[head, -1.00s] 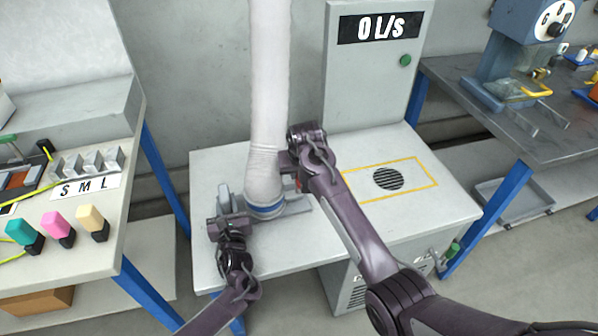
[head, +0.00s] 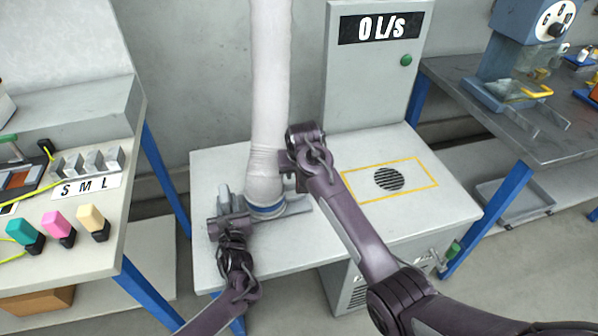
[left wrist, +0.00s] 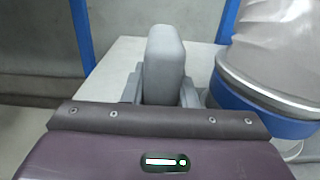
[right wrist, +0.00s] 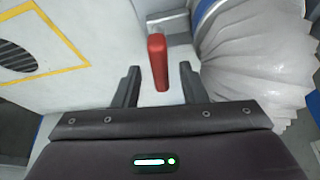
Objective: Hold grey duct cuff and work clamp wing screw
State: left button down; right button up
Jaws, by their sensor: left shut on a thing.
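The grey duct cuff shows as an upright rounded grey block (left wrist: 164,66) in the left wrist view, left of the blue band (left wrist: 262,100) around the pale duct (head: 266,120). My left gripper (head: 226,222) is shut on this grey piece; its fingers flank the block's lower part. The red wing screw (right wrist: 158,62) stands up between the fingers of my right gripper (right wrist: 158,86) in the right wrist view. Those fingers are apart, with a visible gap on both sides of the red part. In the head view the right gripper (head: 292,171) hides the screw.
The white bench (head: 345,240) carries a yellow-framed grille (head: 389,179) at right. Behind it stands a grey cabinet (head: 370,85) reading 0 L/S. A side bench (head: 60,255) with coloured plugs is at left, a machine bench (head: 520,140) at right.

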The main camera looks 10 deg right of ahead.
jog(key=shift+v, duration=3.75)
jog(key=v, duration=0.4)
jog(key=x, duration=1.1)
jog(key=shift+w+f, duration=0.1)
jog(key=shift+f, duration=0.2)
grip_shut()
